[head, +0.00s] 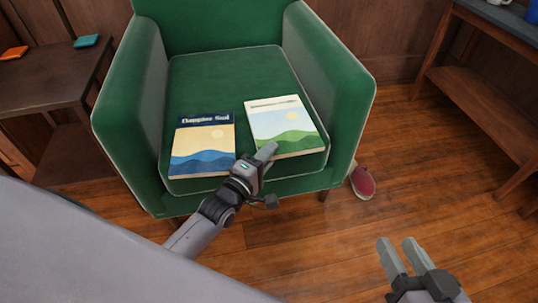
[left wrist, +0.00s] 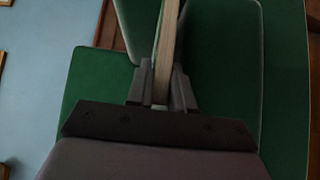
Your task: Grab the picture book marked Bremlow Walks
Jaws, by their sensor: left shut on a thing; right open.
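Two picture books lie on the seat of the green armchair (head: 225,75). The right book (head: 283,118) has a white top with a faint title too small to read, a pale sun and green hills. The left book (head: 203,143) has a dark blue title band and blue waves; its title does not look like Bremlow Walks. My left gripper (head: 267,153) is at the right book's front left edge, shut on it. In the left wrist view the book's page edge (left wrist: 166,55) stands between the fingers (left wrist: 161,90). My right gripper (head: 402,257) is open and empty over the floor.
The chair's armrests (head: 335,70) rise on both sides of the seat. A dark side table (head: 45,75) with small orange and teal items is at left. A wooden shelf unit (head: 490,85) stands at right. A red shoe (head: 362,183) lies by the chair.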

